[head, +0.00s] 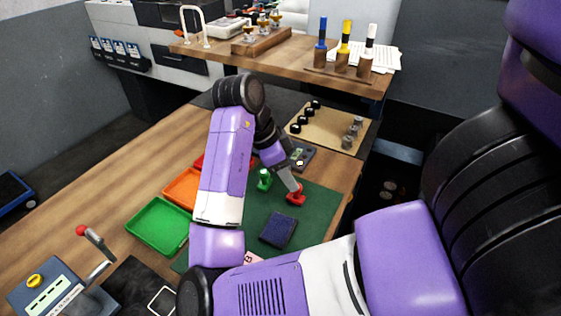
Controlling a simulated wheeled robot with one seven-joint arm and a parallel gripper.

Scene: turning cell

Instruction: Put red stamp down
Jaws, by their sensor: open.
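The red stamp (295,199) stands on the dark green mat (318,205), right of the green stamp (264,179). My gripper (293,188) points down at the red stamp from above and behind it. Its fingertips are at or very close to the stamp's top; I cannot tell whether they touch it. The jaws are open, though the fingers are small in this view. A dark blue ink pad (277,230) lies on the mat in front of the red stamp. My arm hides part of the mat's left side.
Green (160,226) and orange (181,188) trays lie left of my arm, with a red one partly hidden. A board with black knobs (303,127) lies behind the mat. A lever device (50,290) stands front left. The table's left side is clear.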

